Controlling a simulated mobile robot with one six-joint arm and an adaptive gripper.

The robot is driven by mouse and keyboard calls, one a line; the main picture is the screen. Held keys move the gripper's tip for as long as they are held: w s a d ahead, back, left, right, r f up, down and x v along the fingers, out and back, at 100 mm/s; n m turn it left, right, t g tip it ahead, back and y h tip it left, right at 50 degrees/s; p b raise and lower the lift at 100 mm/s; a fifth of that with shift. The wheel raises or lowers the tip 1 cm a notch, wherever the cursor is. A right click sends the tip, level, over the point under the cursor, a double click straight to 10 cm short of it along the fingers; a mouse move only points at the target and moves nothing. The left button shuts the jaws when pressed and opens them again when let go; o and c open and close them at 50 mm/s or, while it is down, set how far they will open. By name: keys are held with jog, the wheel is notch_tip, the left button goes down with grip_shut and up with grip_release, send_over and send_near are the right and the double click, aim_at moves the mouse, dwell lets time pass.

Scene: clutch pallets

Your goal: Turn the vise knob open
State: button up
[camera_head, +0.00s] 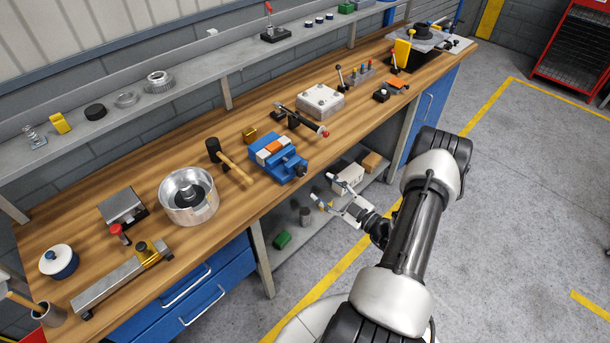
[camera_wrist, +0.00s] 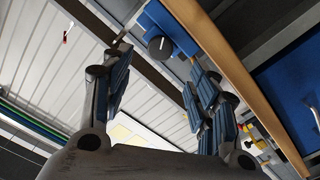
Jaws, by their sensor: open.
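The blue vise (camera_head: 285,165) stands at the front edge of the wooden workbench, with a white and orange piece (camera_head: 270,147) at its top. Its dark round knob (camera_head: 302,171) faces the aisle. In the wrist view the blue vise body (camera_wrist: 176,27) and the round black knob (camera_wrist: 160,48) show at the top, past the fingertips. My gripper (camera_head: 323,192) is in front of the bench, right of and below the knob in the head view. Its fingers are spread and empty, and they are apart from the knob. In the wrist view my gripper (camera_wrist: 158,75) has the knob roughly between its fingers, farther off.
A hammer (camera_head: 235,165) and a round metal housing (camera_head: 188,196) lie left of the vise. A lever with a red ball (camera_head: 305,122) and a metal block (camera_head: 320,100) stand behind it. The bench edge and a lower shelf (camera_head: 325,215) holding boxes are close to my gripper.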

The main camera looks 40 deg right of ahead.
aim_at(303, 173)
jog(key=w, duration=0.6)
jog(key=w+b, duration=0.1)
jog(key=w, duration=0.2)
jog(key=shift+w+a, duration=0.3)
jog(key=shift+a, duration=0.1)
jog(key=c, duration=1.1)
